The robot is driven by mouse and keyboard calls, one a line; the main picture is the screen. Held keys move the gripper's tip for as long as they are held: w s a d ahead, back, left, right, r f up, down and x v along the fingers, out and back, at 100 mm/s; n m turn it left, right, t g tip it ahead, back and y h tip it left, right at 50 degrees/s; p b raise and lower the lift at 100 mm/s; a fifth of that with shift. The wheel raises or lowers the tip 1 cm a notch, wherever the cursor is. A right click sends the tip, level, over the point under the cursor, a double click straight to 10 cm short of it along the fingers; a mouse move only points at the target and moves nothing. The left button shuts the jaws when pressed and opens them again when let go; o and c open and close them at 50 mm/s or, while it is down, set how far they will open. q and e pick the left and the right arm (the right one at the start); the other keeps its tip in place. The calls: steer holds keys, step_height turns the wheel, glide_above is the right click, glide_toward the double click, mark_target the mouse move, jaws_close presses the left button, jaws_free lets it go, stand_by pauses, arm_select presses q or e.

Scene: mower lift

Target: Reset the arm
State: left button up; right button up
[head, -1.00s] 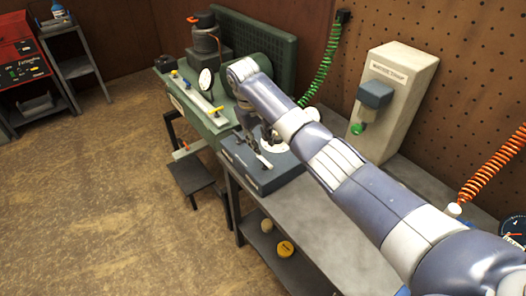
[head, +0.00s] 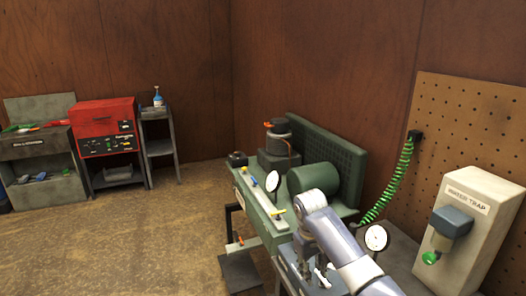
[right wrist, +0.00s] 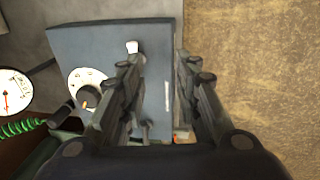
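My right arm (head: 345,246) comes in from the lower right of the head view and reaches over the bench. Its gripper (head: 322,268) points down at a blue-grey box (head: 293,273) in front of the green machine. In the right wrist view my right gripper (right wrist: 158,75) has its two fingers apart over the face of the blue-grey box (right wrist: 85,50). A white-tipped part (right wrist: 132,47) shows by the left finger's tip; I cannot tell whether they touch. No object is clearly held. My left gripper is in neither view.
The green machine (head: 312,178) stands beyond the gripper. A water trap housing (head: 478,215) and a green coiled hose (head: 392,185) are at the right. A red cabinet (head: 103,125) stands at the far left. The brown floor (head: 130,240) is open on the left.

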steer(key=s+a+f+y, duration=0.2)
steer(key=s+a+f, duration=0.1)
steer(key=s+f, duration=1.3)
steer(key=s+d+r+m+t, duration=0.1)
steer(key=s+d+r, duration=0.15)
steer(key=s, duration=0.55)
steer(key=s+d+r+m+t, duration=0.1)
steer(key=s+d+r, duration=0.15)
steer(key=s, duration=0.45)
steer(key=s+d+r+t, duration=0.1)
steer(key=s+d+r, duration=0.15)
steer(key=s, duration=0.55)
step_height(320, 180, down, 31)
steer(key=s+g+b, duration=0.2)
steer(key=s+d+f+g+b, duration=0.1)
steer(key=s+d+f+b, duration=0.1)
steer(key=s+f, duration=1.3)
steer(key=shift+s+d+f, duration=0.4)
steer(key=shift+f, duration=0.4)
